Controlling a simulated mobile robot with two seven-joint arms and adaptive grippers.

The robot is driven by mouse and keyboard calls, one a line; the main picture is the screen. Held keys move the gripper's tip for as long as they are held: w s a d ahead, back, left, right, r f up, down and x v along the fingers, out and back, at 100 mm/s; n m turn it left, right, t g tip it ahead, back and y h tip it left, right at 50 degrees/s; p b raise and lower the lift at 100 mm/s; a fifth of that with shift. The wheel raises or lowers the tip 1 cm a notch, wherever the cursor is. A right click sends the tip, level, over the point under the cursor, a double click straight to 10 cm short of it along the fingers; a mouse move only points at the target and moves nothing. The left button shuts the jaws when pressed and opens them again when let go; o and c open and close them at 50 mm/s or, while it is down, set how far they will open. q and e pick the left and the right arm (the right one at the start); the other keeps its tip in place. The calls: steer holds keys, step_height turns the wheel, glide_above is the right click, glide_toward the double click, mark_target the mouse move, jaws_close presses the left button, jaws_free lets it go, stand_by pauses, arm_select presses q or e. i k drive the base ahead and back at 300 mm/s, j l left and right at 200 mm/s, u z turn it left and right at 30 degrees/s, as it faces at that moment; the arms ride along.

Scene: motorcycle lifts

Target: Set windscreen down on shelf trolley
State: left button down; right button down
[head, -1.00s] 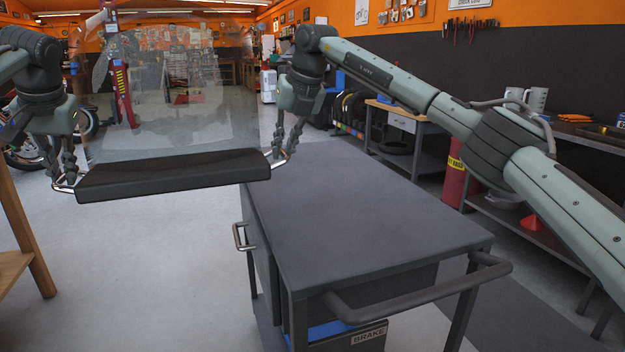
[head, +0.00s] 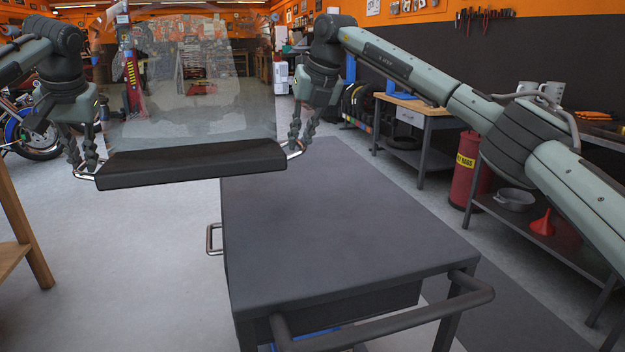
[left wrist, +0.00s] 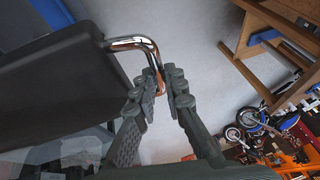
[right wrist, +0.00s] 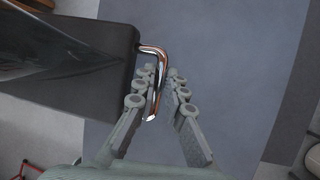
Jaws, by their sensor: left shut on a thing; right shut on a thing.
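The windscreen (head: 195,110) is a clear pane on a dark base bar (head: 190,165), held upright in the air between my grippers. A chrome handle sticks out at each end of the bar. My left gripper (head: 87,170) is shut on the left handle, seen in the left wrist view (left wrist: 150,62). My right gripper (head: 293,150) is shut on the right handle, seen in the right wrist view (right wrist: 157,68). The shelf trolley (head: 340,235) has a bare, flat grey top. The bar's right end overlaps the trolley's far left part in the head view; most of the bar is over floor.
The trolley has a push bar (head: 400,325) at its near end and a small side handle (head: 211,240) on the left. A wooden table (head: 22,235) stands at the left edge.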

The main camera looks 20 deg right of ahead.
mark_target(307, 180)
steer(key=i+l, duration=0.1)
steer(key=l, duration=0.75)
steer(key=i+l, duration=0.15)
steer(key=l, duration=0.25)
